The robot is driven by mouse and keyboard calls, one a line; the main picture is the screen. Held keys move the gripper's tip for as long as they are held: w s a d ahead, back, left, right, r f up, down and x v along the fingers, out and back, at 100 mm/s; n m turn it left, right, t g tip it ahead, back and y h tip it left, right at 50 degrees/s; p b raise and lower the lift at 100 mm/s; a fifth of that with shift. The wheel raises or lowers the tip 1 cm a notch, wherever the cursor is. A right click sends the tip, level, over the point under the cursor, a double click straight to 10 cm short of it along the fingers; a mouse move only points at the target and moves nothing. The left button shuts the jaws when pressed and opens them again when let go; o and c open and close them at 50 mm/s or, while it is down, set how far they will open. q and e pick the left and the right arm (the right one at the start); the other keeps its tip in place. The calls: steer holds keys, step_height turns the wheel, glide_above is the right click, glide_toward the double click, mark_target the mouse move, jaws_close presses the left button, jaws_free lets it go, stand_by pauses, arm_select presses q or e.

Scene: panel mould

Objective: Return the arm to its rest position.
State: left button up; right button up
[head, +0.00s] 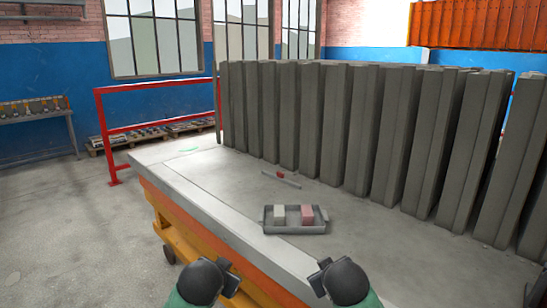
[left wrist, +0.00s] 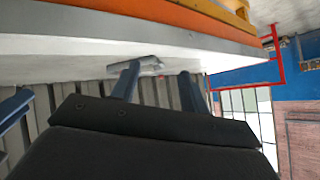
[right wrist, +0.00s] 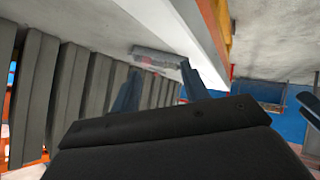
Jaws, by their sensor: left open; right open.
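My left gripper (head: 228,276) is at the bottom of the head view, by the near edge of the mould table. In the left wrist view its two fingers (left wrist: 160,85) stand apart with nothing between them. My right gripper (head: 320,276) is a little to the right, at the same height in the head view. In the right wrist view its fingers (right wrist: 160,88) are also apart and empty. Both grippers appear clear of the tray and its blocks. The rest position itself is not marked in any view.
The grey mould table (head: 225,170) has a grey tray (head: 295,230) holding a pale block (head: 279,215) and a pink block (head: 307,214). A thin bar with a red piece (head: 281,176) lies behind it. Tall grey panels (head: 335,120) line the far side. A red railing (head: 150,128) stands left.

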arm_select(q)
steer(key=s+a+f+n+g, duration=0.35)
steer(key=s+f, duration=1.15)
steer(key=f, duration=0.5)
arm_select(e)
steer(key=s+d+f+m+g, duration=0.1)
steer(key=s+d+f+g, duration=0.1)
steer(key=s+f, duration=0.7)
steer(key=s+d+f+m+g, duration=0.1)
steer(key=s+f+m+g, duration=0.1)
steer(key=s+f, duration=0.7)
arm_select(q)
steer(key=s+f+g, duration=0.2)
steer(key=s+f, duration=0.4)
steer(key=s, duration=0.5)
steer(key=s+f+g, duration=0.3)
steer(key=s+f, duration=0.4)
steer(key=s, duration=0.3)
steer(key=shift+s+d+f, duration=0.3)
steer(key=shift+s, duration=0.05)
arm_select(e)
steer(key=s+f+g, duration=0.5)
steer(key=s+f, duration=1)
steer(key=s, duration=0.4)
steer(key=shift+a+f+m+y, duration=0.3)
steer(key=shift+a+f+y, duration=0.1)
steer(key=shift+a, duration=0.05)
arm_select(q)
steer(key=shift+n, duration=0.25)
